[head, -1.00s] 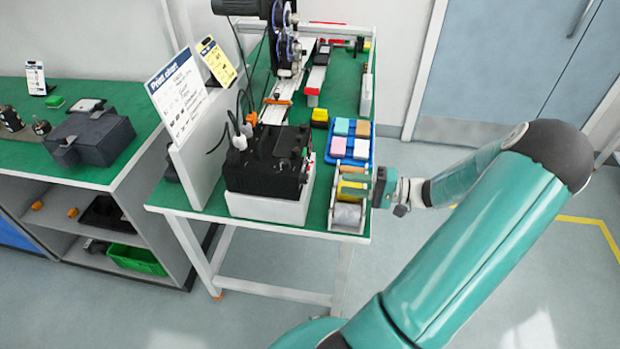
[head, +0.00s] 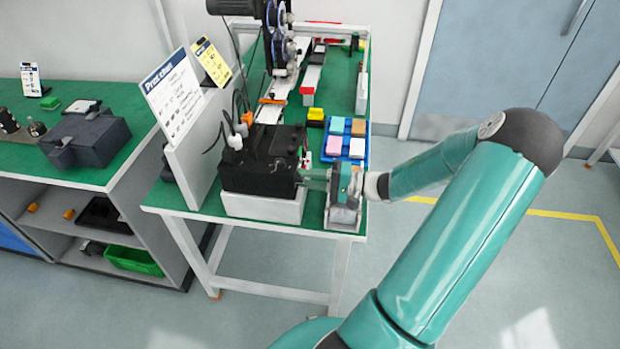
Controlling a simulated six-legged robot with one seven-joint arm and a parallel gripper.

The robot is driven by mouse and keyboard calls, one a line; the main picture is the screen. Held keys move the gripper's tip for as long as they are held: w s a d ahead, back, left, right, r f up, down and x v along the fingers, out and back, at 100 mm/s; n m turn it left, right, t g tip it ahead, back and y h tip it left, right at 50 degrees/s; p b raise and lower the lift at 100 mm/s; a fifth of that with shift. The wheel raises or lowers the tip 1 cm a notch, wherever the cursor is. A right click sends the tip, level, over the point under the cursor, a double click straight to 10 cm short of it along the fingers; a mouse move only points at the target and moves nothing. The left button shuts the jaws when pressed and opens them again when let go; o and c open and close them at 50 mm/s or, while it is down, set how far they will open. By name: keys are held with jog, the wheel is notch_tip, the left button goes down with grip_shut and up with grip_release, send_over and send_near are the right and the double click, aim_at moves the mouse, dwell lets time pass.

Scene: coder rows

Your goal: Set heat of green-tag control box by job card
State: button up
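A black control box (head: 258,172) stands on a white block (head: 262,207) at the near end of the green bench. Cables with a white plug and an orange plug rise from its top left. No green tag can be made out on it. My gripper (head: 303,178) points left, with its fingers at the box's right side; contact and finger gap are too small to tell. The box's right face is partly hidden by my gripper.
A blue tray (head: 368,143) with coloured blocks sits just behind my gripper. A roller holder (head: 345,218) is below it at the bench edge. A conveyor and reel machine (head: 280,40) stand farther back. A second bench (head: 90,178) is at left. Floor right of the bench is clear.

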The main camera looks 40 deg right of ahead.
jog(key=shift+c, duration=1.2)
jog(key=shift+m, duration=13.9)
jog(key=o, duration=0.7)
